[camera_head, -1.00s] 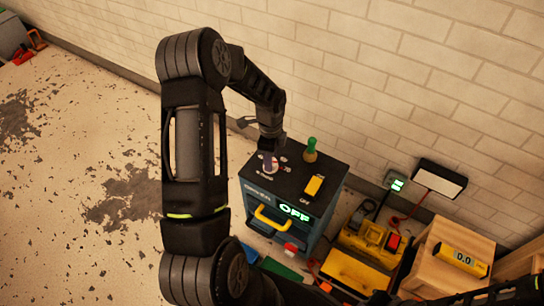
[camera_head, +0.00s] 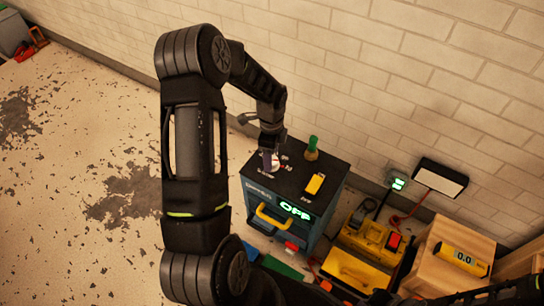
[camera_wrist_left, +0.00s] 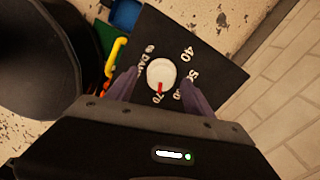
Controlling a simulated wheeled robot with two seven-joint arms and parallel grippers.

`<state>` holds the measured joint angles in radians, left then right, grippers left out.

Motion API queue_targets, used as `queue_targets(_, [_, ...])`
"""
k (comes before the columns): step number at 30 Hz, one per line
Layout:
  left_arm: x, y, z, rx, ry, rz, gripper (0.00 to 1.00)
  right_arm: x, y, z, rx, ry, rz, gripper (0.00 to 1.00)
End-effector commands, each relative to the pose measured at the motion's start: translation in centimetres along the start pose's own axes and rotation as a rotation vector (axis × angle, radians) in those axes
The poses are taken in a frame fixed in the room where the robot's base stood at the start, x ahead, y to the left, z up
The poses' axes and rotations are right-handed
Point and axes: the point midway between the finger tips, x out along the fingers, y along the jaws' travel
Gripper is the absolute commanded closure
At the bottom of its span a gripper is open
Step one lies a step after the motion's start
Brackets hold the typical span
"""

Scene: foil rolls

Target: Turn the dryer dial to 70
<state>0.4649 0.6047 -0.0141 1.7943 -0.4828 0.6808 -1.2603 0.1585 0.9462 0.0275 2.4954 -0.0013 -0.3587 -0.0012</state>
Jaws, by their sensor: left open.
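The dryer (camera_head: 262,200) is a dark cabinet with a yellow handle and a green display reading OFF (camera_head: 294,211). Its dial (camera_wrist_left: 161,73) is a round white knob with a red mark, on the black top. In the left wrist view the red mark points toward the printed 70 (camera_wrist_left: 157,98). My left gripper (camera_wrist_left: 158,77) is open, with one purple finger on each side of the dial; I cannot tell whether they touch it. In the head view the left gripper (camera_head: 270,160) is over the dial and partly hides it. My right gripper is not in view.
On the dryer's top are a green-topped object (camera_head: 312,148) and a yellow block (camera_head: 315,184). The brick wall stands close behind.

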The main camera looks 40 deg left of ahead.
Motion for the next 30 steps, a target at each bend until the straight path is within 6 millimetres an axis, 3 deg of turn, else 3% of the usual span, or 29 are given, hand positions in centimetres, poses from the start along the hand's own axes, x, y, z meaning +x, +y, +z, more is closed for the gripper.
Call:
queue_targets(6, [-3.8,0.1,0.0,0.0,0.0,-0.003,0.39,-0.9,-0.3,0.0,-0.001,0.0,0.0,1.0])
queue_targets(12, [-6.4,0.3,0.0,-0.002,-0.001,0.0,0.39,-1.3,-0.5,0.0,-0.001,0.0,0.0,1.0])
queue_targets(30, [-6.8,0.3,0.0,-0.001,-0.001,0.002,0.39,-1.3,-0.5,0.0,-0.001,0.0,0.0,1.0])
